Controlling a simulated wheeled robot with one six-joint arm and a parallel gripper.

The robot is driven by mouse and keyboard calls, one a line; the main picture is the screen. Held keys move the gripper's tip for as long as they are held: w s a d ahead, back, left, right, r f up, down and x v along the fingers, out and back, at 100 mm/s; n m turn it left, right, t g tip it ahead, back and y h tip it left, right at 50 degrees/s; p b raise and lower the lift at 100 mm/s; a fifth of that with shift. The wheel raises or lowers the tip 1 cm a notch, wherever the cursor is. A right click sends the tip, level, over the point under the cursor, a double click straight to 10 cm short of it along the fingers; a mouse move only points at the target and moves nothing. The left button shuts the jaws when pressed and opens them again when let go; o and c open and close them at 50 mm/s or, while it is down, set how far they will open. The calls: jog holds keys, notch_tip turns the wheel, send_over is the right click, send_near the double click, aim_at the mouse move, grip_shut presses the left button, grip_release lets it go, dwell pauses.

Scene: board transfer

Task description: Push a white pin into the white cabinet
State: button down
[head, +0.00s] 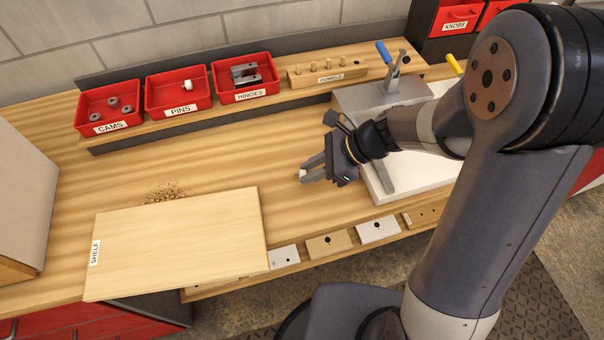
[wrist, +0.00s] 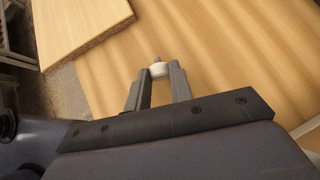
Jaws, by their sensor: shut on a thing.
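My gripper (head: 305,174) is shut on a white pin (wrist: 159,70), held between the fingertips with a thin grey tip pointing away. In the head view the gripper is above the bare middle of the bench, and only a small pale bit of the pin shows. A tall pale cabinet-like box (head: 22,190) stands at the left edge, far from the gripper. White pieces with a dark hole, one left (head: 283,257) and one right (head: 378,230), sit along the front edge among wooden ones. I cannot tell which thing is the white cabinet.
A shelf board (head: 180,240) lies at the front left, with wood shavings (head: 167,191) behind it. Red bins of cams (head: 108,106), pins (head: 178,91) and hinges (head: 245,78) line the back. A white panel (head: 400,180) lies under a clamp fixture (head: 375,95) at right.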

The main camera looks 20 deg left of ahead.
jog(key=shift+r+p, duration=2.25)
jog(key=shift+r, duration=0.6)
